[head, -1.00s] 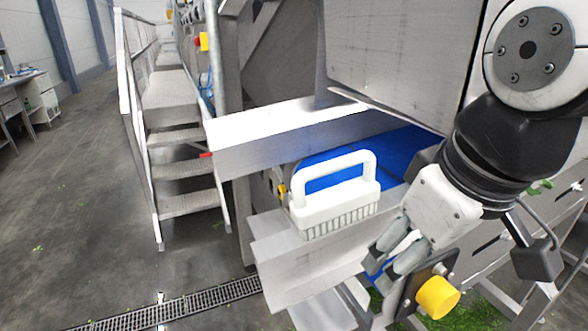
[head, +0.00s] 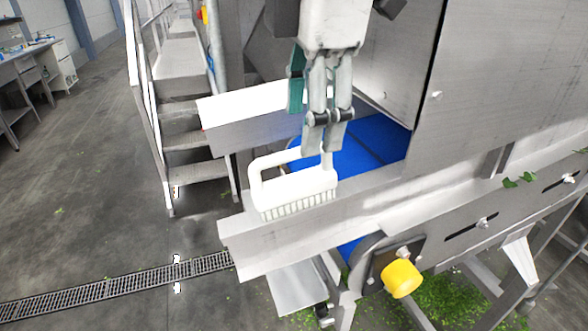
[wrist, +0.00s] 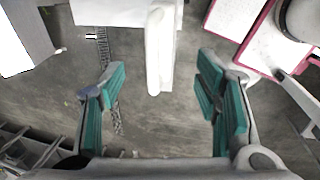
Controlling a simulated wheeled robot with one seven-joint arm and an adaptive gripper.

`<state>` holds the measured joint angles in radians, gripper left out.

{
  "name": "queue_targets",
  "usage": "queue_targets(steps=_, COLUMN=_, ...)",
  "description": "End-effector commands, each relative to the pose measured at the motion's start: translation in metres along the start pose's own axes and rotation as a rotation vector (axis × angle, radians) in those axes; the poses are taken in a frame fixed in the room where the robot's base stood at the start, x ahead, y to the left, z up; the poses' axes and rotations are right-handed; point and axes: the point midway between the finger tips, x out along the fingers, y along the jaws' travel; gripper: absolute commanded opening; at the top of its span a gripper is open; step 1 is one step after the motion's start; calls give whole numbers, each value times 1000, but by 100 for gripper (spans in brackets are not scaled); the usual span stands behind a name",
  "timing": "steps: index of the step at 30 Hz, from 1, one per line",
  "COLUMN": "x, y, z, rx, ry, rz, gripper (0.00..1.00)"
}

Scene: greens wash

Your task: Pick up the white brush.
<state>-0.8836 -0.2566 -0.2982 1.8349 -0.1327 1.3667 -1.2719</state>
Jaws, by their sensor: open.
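The white brush (head: 298,194) stands bristles down on the steel ledge (head: 375,203) at the side of the blue conveyor belt, its loop handle up. In the head view my gripper (head: 322,150) points down over the right end of the brush and hides part of the handle. In the wrist view my gripper (wrist: 165,100) is open, with green pads apart. The white brush handle (wrist: 159,60) shows beyond and between the fingers in that view. I cannot tell whether a finger touches it.
The blue belt (head: 370,150) lies behind the brush. A steel guard panel (head: 490,90) rises to the right, and a steel plate (head: 250,118) stands behind left. A yellow knob (head: 401,278) sticks out below. Metal steps (head: 190,140) and open floor are at left.

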Motion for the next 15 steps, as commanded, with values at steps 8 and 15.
queue_targets(steps=8, x=46, y=0, z=0, rx=2, ry=0, rz=-2, gripper=57)
queue_targets(steps=15, x=61, y=-1, z=-2, rx=2, ry=0, rz=-2, gripper=57)
